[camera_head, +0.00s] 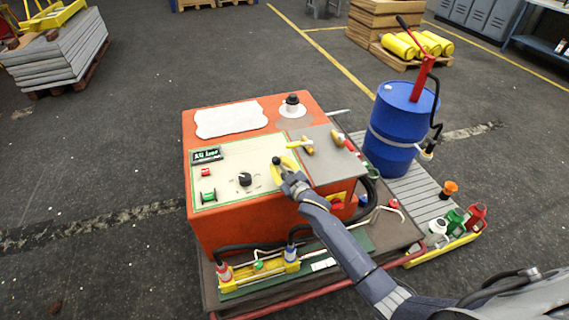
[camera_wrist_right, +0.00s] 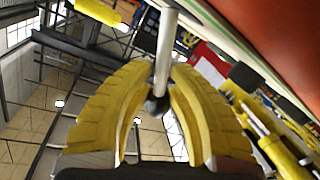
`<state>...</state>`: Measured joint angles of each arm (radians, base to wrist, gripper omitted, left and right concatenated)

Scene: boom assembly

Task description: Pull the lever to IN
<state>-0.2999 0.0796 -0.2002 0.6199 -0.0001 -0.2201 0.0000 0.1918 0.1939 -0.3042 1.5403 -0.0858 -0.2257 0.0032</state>
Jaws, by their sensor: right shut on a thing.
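The orange control box (camera_head: 225,222) stands in the middle of the head view, with a pale panel (camera_head: 222,180) on its top. My right gripper (camera_head: 284,167) is at the right part of this panel, its yellow fingers shut around the lever's end. The lever's black knob (camera_head: 276,160) shows at the fingers in the head view. In the right wrist view, the grey lever rod (camera_wrist_right: 166,50) runs down between the two yellow fingers (camera_wrist_right: 157,105) to the dark knob (camera_wrist_right: 155,104). Any IN marking is too small to read. My left gripper is in neither view.
A black dial (camera_head: 245,179), a green knob (camera_head: 208,196) and a display (camera_head: 206,155) share the panel. Yellow-handled valves (camera_head: 307,146) sit to the right. A blue drum (camera_head: 397,130) with a red hand pump (camera_head: 421,78) stands beyond.

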